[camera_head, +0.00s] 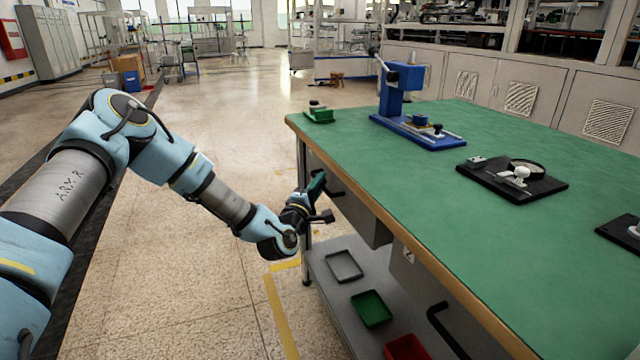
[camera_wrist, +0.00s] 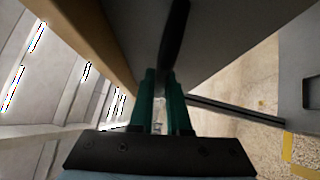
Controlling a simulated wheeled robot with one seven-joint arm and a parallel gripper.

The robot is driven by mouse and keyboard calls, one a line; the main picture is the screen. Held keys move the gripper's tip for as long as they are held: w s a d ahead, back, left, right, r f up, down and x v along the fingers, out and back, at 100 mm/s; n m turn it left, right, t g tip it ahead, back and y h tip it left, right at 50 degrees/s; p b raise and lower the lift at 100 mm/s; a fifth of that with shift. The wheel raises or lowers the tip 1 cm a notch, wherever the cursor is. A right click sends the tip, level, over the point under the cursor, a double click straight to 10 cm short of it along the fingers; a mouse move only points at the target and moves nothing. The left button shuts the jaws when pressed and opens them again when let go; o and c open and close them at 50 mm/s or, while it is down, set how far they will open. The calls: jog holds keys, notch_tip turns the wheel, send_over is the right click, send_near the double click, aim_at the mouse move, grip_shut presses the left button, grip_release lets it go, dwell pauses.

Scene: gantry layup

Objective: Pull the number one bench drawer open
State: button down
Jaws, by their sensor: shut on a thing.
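The green-topped bench (camera_head: 440,190) stands at the right in the head view. Its far drawer (camera_head: 368,215) is a grey front under the bench edge, with a black bar handle (camera_head: 335,190). I cannot read a number on it, and it looks shut or nearly so. My gripper (camera_head: 318,184) is at this handle, its jaws partly hidden by my wrist. In the wrist view the green fingers (camera_wrist: 161,85) close on the black handle (camera_wrist: 175,40), beside the grey drawer front (camera_wrist: 225,45).
A nearer drawer marked 2 (camera_head: 408,254) has its own black handle (camera_head: 445,328). A grey lower shelf holds a grey tray (camera_head: 344,266), a green tray (camera_head: 372,308) and a red bin (camera_head: 406,348). A blue press (camera_head: 400,95) stands on the bench. Floor left of the bench is clear.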

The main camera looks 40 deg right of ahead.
jog(key=shift+a, duration=0.1)
jog(key=w+a, duration=0.4)
jog(key=a, duration=0.7)
jog(key=w+a, duration=0.4)
jog(key=a, duration=0.7)
jog(key=shift+w, duration=0.3)
jog(key=c, duration=0.9)
grip_release()
jog(key=b+v, duration=0.1)
jog(key=v, duration=0.9)
jog(key=shift+s+a, duration=0.2)
jog(key=shift+a, duration=0.1)
